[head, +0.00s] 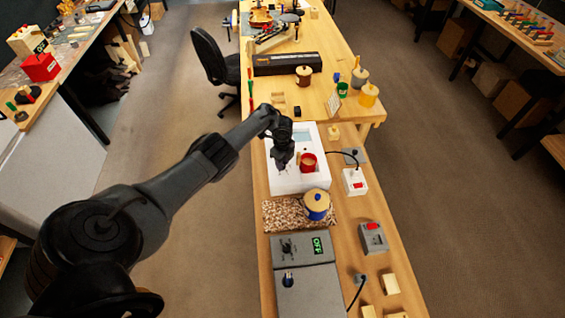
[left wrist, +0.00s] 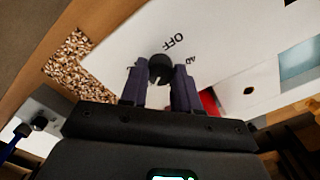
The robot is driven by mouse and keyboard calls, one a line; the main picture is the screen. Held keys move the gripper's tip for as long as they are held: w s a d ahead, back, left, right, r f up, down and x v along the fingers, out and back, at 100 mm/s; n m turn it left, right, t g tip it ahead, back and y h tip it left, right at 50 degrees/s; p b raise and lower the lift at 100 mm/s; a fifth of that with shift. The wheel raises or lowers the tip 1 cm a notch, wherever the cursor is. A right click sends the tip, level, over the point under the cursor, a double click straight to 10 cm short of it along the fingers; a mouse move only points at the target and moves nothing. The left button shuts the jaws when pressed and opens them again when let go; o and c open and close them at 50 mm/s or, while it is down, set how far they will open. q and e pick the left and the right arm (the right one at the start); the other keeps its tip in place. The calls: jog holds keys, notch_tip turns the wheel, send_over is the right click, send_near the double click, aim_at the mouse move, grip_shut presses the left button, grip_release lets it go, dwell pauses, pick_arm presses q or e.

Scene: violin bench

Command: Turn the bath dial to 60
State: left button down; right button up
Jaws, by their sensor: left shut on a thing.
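The white bath (head: 313,185) stands on the wooden bench, with a red pot (head: 308,162) at its right part. My left gripper (head: 282,167) is over the left part of the bath top, pointing down. In the left wrist view the black bath dial (left wrist: 160,67) sits between the fingertips of my left gripper (left wrist: 160,80), which is shut on it. An "OFF" mark is printed on the white panel beside the dial. Other marks are partly hidden by the fingers, and I cannot read the dial's setting. In the head view the gripper hides the dial. My right gripper is not in view.
A mat of brown pellets (head: 283,214) and a blue pot with a yellow lid (head: 317,203) are in front of the bath. A grey box with a green "OFF" display (head: 318,245) stands nearer. A white switch box (head: 355,181) with a cable is at the right.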

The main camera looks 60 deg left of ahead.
pick_arm(q)
jog(key=c, duration=0.8)
grip_release()
jog(key=shift+r, duration=0.1)
jog(key=shift+r+p, duration=1.7)
jog(key=shift+r, duration=3.65)
